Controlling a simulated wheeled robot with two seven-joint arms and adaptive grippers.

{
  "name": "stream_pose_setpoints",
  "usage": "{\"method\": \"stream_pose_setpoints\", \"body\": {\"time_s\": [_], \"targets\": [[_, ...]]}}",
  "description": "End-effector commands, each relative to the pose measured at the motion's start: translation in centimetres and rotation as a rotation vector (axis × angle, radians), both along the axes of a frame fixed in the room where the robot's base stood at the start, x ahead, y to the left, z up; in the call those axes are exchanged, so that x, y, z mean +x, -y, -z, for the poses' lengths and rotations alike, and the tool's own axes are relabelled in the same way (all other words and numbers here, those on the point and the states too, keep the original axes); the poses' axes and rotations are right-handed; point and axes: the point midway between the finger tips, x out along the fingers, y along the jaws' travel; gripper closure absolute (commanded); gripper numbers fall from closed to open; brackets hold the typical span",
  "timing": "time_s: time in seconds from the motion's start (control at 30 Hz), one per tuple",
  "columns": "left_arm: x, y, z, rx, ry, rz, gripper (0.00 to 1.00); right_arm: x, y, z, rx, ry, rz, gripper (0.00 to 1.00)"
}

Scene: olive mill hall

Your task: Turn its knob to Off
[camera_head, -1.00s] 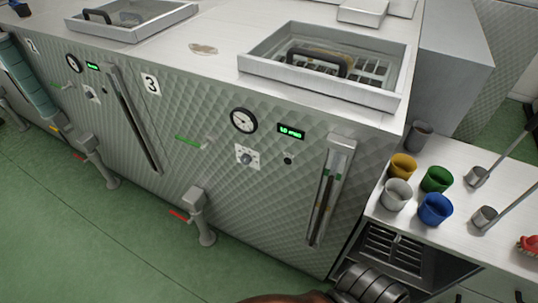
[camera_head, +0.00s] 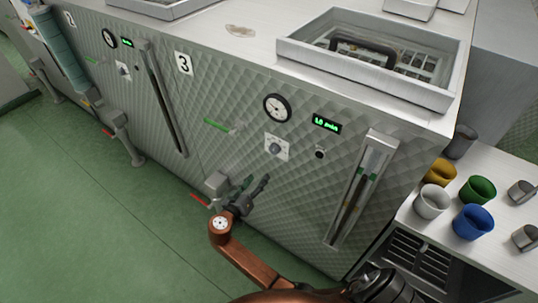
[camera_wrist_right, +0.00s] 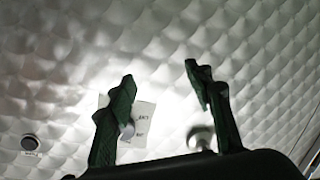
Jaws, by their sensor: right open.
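A grey round knob (camera_head: 275,148) sits on a white plate (camera_head: 284,157) on the quilted metal front of the machine marked 3, below a round gauge. Its pointer setting is too small to read. My right gripper (camera_head: 257,181) is open and empty, below and slightly left of the knob, apart from it in the head view. In the right wrist view, the open fingers (camera_wrist_right: 165,95) face the panel; one finger partly covers the white plate (camera_wrist_right: 143,122) and the knob (camera_wrist_right: 127,131). My left gripper is out of view.
A green display (camera_head: 326,124) and a black button (camera_head: 320,153) are right of the knob. A green-marked lever (camera_head: 216,125) is left, a spout (camera_head: 217,184) below. A sight tube (camera_head: 361,190) stands right. Several cups stand on the side table (camera_head: 410,218).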

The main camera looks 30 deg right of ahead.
Motion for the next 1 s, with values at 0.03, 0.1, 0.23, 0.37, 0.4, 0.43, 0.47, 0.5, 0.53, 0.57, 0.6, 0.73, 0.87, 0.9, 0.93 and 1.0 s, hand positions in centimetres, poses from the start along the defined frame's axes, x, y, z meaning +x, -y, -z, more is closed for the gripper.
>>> {"method": "stream_pose_setpoints", "body": {"time_s": [0.03, 0.1, 0.23, 0.37, 0.4, 0.43, 0.47, 0.5, 0.53, 0.57, 0.6, 0.73, 0.87, 0.9, 0.93, 1.0], "targets": [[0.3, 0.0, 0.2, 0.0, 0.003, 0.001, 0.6, -0.3, -0.3, -3.6, -0.012, 0.095, 0.045, 0.53], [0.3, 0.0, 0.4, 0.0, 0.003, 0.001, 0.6, -1.2, -0.5, -7.3, -0.026, 0.201, 0.101, 0.53], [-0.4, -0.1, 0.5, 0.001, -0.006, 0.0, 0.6, -2.4, -0.8, -11.0, -0.039, 0.313, 0.16, 0.53], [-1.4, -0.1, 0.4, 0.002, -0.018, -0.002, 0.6, -2.5, 0.1, -11.9, -0.043, 0.339, 0.174, 0.53], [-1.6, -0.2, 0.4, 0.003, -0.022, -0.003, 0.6, -2.3, 0.6, -11.9, -0.044, 0.339, 0.175, 0.53], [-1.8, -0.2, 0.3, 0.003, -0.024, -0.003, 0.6, -2.1, 1.0, -11.9, -0.044, 0.337, 0.175, 0.53], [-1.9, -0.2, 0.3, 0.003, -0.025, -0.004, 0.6, -1.9, 1.5, -11.9, -0.044, 0.338, 0.173, 0.53], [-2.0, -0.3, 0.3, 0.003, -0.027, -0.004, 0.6, -1.6, 2.1, -11.9, -0.045, 0.337, 0.173, 0.53], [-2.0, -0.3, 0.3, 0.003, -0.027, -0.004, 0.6, -1.4, 2.5, -11.9, -0.045, 0.337, 0.173, 0.53], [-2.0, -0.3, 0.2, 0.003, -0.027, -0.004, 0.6, -1.2, 3.0, -11.9, -0.044, 0.337, 0.173, 0.53], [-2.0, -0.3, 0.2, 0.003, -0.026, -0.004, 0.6, -1.0, 3.6, -11.9, -0.045, 0.336, 0.173, 0.53], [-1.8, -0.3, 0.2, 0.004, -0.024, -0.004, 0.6, -0.3, 5.1, -11.8, -0.044, 0.334, 0.171, 0.53], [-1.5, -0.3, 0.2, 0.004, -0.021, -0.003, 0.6, 0.1, 6.1, -11.8, -0.044, 0.334, 0.171, 0.53], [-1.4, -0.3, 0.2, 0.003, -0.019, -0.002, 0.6, 0.2, 6.2, -11.8, -0.042, 0.334, 0.171, 0.53], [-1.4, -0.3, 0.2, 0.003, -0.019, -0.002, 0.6, 0.2, 6.3, -11.7, -0.042, 0.334, 0.171, 0.53], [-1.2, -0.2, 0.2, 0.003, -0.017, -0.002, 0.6, 0.2, 6.4, -11.7, -0.042, 0.333, 0.17, 0.53]]}}
